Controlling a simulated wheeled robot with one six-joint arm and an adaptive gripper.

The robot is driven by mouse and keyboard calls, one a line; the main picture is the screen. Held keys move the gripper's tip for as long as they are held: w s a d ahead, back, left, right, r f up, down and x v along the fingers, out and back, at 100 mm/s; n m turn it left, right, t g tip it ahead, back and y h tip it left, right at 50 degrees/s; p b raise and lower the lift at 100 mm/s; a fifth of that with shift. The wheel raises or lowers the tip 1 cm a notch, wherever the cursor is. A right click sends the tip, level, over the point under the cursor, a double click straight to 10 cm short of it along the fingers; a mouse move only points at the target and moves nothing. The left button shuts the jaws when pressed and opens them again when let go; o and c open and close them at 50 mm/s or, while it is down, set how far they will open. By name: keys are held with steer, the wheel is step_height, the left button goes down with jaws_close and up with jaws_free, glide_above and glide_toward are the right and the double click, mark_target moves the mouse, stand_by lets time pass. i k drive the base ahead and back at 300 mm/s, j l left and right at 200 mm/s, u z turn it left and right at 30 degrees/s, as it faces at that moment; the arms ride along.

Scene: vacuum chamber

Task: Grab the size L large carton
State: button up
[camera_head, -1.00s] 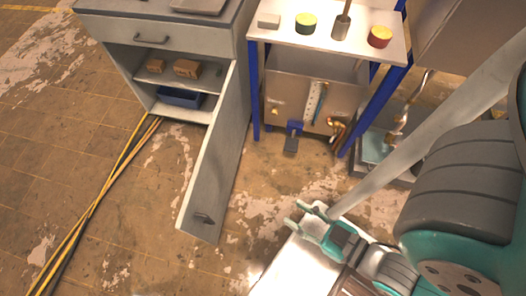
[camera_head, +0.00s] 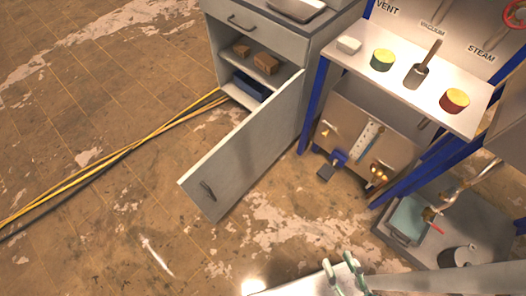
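Two brown cartons sit on the upper shelf inside the open grey cabinet (camera_head: 232,78). The larger carton (camera_head: 265,63) is on the right and the smaller carton (camera_head: 241,49) is on the left. No size letter is readable on either one. My gripper (camera_head: 338,264) is at the bottom edge of the view, well below and to the right of the cabinet. Its two green-grey fingertips stand apart with nothing seen between them. The rest of the gripper is cut off by the frame edge.
The cabinet door (camera_head: 243,150) swings out toward me, right of the shelves. A blue bin (camera_head: 250,86) lies on the lower shelf. A blue-legged bench (camera_head: 405,72) stands right. Yellow and black cables (camera_head: 110,158) cross the floor. The floor left of the door is open.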

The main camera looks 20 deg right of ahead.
mark_target(266, 64)
steer(key=i+j+u, duration=0.75)
steer(key=u, duration=0.2)
steer(key=i+j+u, duration=0.15)
steer(key=i+u, duration=0.3)
steer(key=i+j+z, duration=0.1)
steer(key=i, duration=0.3)
steer(key=i+j, duration=0.1)
steer(key=i, duration=0.35)
steer(key=i+j+z, duration=0.15)
steer(key=i, duration=0.25)
steer(key=i+j+z, duration=0.1)
steer(key=i+z, duration=0.15)
steer(key=z, duration=0.2)
steer(key=i+j+z, duration=0.2)
steer(key=z, duration=0.25)
steer(key=i+j+z, duration=0.3)
steer(key=z, duration=0.15)
steer(key=i+j+z, duration=0.15)
steer(key=j+z, duration=0.3)
steer(key=i+j+z, duration=0.1)
steer(key=j+z, duration=0.2)
steer(key=z, duration=0.15)
steer(key=j+z, duration=0.9)
